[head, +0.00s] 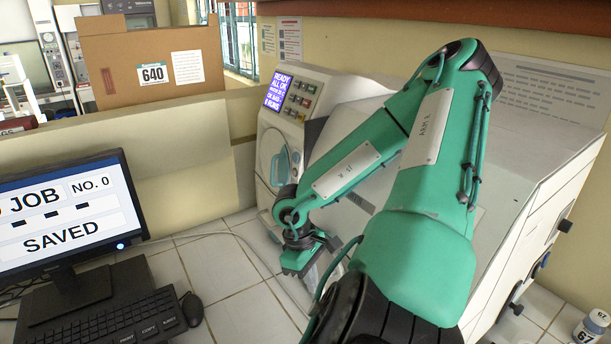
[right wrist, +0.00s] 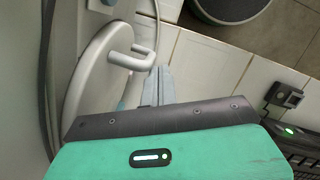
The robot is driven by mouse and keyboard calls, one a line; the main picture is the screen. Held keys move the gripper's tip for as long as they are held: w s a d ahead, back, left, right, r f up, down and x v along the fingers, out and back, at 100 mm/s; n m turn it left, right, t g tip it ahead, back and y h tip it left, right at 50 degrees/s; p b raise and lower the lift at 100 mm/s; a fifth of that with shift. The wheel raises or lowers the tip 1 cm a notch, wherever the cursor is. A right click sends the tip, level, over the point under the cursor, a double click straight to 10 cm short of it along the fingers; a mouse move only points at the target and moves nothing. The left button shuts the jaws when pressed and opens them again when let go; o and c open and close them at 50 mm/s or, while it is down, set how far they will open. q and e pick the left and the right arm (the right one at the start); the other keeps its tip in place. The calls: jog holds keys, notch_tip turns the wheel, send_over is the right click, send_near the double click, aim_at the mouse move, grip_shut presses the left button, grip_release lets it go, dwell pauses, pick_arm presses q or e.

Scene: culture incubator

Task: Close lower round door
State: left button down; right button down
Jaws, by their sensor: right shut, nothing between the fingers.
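The lower round door shows in the right wrist view as a pale disc (right wrist: 92,75) with a white U-shaped handle (right wrist: 133,58). The disc is seen at a steep slant, so I cannot tell whether it is fully against the incubator front. My right gripper (right wrist: 160,84) is shut and empty, its fingers just right of and below the handle; I cannot tell whether they touch the door. In the head view my right gripper (head: 300,262) is low in front of the incubator (head: 340,92) and hides most of the lower door. My left gripper is not in view.
A monitor (head: 68,215), keyboard (head: 105,318) and mouse (head: 192,309) stand on the left. Tiled counter (head: 215,262) between them and the incubator is clear except for a cable.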

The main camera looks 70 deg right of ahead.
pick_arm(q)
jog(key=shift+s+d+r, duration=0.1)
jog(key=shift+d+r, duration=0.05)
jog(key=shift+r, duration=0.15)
pick_arm(e)
jog(key=shift+s+d+n, duration=0.3)
jog(key=shift+s+n, duration=0.15)
jog(key=shift+n, duration=0.35)
jog(key=shift+r, duration=0.1)
